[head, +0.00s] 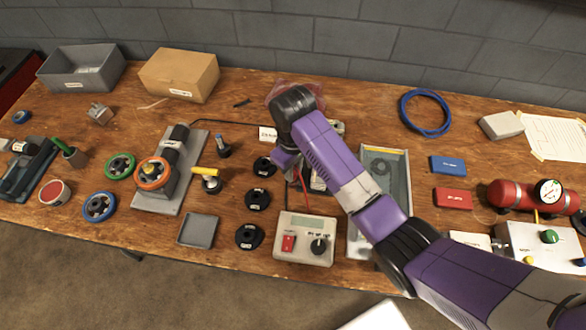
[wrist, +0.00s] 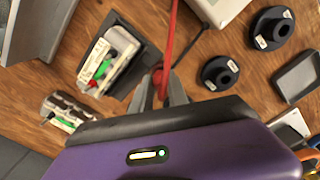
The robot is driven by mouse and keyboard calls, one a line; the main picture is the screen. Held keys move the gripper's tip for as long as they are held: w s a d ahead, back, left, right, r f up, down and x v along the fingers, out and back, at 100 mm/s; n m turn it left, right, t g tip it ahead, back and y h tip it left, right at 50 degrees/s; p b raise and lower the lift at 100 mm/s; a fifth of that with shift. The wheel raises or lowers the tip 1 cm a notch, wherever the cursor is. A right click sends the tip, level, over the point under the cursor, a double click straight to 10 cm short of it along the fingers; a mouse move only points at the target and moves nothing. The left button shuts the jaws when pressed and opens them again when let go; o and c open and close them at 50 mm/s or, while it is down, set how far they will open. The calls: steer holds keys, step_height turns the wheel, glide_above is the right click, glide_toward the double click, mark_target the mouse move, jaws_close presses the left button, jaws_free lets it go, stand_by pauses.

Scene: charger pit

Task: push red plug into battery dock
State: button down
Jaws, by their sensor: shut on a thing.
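My gripper (wrist: 161,88) is shut on the red plug (wrist: 158,78) in the wrist view. A red cable (wrist: 173,30) runs up from the plug. The dark battery dock (wrist: 130,37) lies just left of the plug and holds a pale battery pack (wrist: 103,62) with green and red parts. The plug appears beside the dock; I cannot tell whether they touch. In the head view my purple arm hides the gripper tips, the plug and most of the dock; the red cable (head: 304,184) shows beside the arm.
The charger box (head: 305,236) with a red switch and a black knob stands in front. Black discs (head: 257,200) stand left of the arm. A second battery pack (wrist: 69,113) shows in the wrist view.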

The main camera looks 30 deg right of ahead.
steer(key=shift+f+b, duration=0.35)
steer(key=shift+f, duration=0.45)
steer(key=c, duration=1.2)
jaws_free()
step_height(320, 180, up, 8)
steer(key=shift+f, duration=0.1)
steer(key=shift+w, duration=0.1)
